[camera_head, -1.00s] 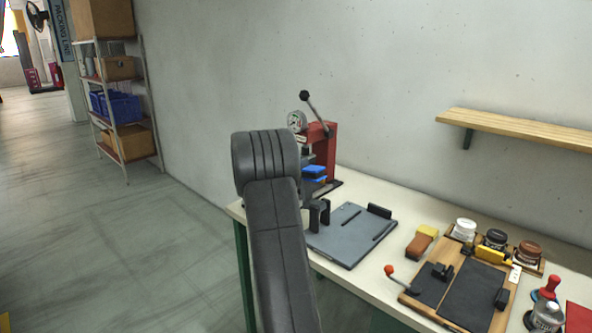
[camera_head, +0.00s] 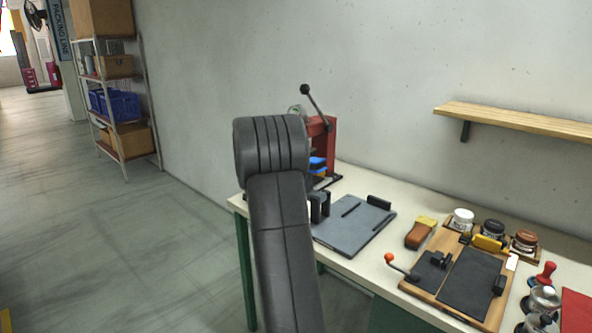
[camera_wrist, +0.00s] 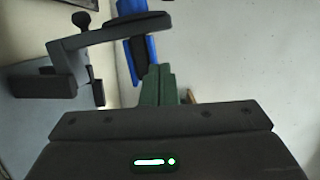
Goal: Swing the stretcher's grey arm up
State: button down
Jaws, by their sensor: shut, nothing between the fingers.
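In the wrist view my gripper (camera_wrist: 158,86) shows as two greenish fingers close together, shut and empty. A grey arm-like bar (camera_wrist: 112,34) lies ahead and left of the fingertips, apart from them in the picture. A dark block joins its left end, and a black ball knob shows behind it. A blue and black part (camera_wrist: 140,50) stands behind the bar. In the head view a red machine (camera_head: 322,130) with a dark ball-ended lever (camera_head: 315,102) stands at the bench's back left. My own arm hides its left side and my gripper. I cannot tell how bar and machine connect.
The bench (camera_head: 362,270) holds a grey plate (camera_head: 350,230) with black blocks, a brush (camera_head: 420,232), a wooden board (camera_head: 440,292) with a red-knobbed lever, and several jars at right. A wall shelf (camera_head: 515,120) hangs above. Open floor lies left.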

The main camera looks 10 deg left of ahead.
jog(key=b+v, duration=0.1)
jog(key=v, duration=0.5)
jog(key=shift+s, duration=0.15)
jog(key=shift+a+f, duration=0.1)
jog(key=shift+a, duration=0.05)
